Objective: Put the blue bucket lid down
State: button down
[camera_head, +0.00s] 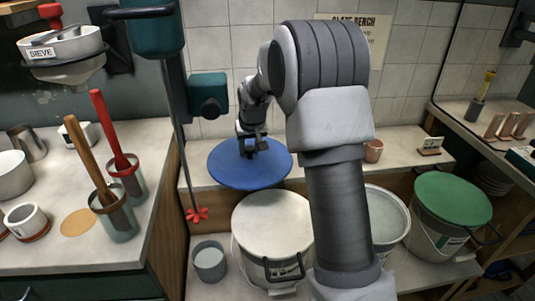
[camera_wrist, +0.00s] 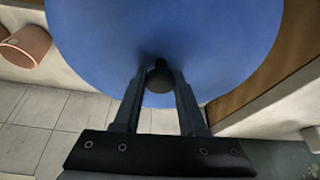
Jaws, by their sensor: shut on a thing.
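The blue bucket lid (camera_head: 226,172) is a wide round disc with a dark knob in its middle. My gripper (camera_head: 252,146) is shut on the knob and holds the lid from above. In the head view the lid overlaps the back ledge and its front edge. I cannot tell whether it touches the ledge. In the wrist view the blue lid (camera_wrist: 165,30) fills the top, and the fingers of my gripper (camera_wrist: 160,78) close on the dark knob. The lid looks roughly level.
A white-lidded bucket (camera_head: 270,225) stands in front of the lid, a green-lidded bucket (camera_head: 452,200) to the right, and an open bucket (camera_head: 388,215) between them. A mixer shaft with a red paddle (camera_head: 196,214) hangs left. A small grey pot (camera_head: 209,262) stands front left. A terracotta pot (camera_head: 374,151) stands on the ledge.

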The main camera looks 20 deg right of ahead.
jog(key=shift+m, duration=0.4)
jog(key=w+d, duration=0.1)
jog(key=w, duration=0.2)
jog(key=w+d+p, duration=0.1)
jog(key=w+d, duration=0.1)
jog(key=w, duration=0.1)
jog(key=w+d, duration=0.2)
jog(key=w, duration=0.1)
jog(key=shift+r, duration=0.1)
jog(key=w+d+f+p, duration=0.2)
jog(key=w+d, duration=0.4)
jog(key=shift+m+h, duration=0.3)
notch_tip(320, 180, down, 10)
jog(key=shift+w+r+b, duration=0.15)
jog(key=shift+r+b, duration=0.1)
jog(key=shift+b, duration=0.4)
jog(key=shift+f, duration=0.25)
jog(key=shift+c, duration=2.3)
grip_release()
jog(key=shift+r, duration=0.1)
jog(key=shift+r, duration=0.1)
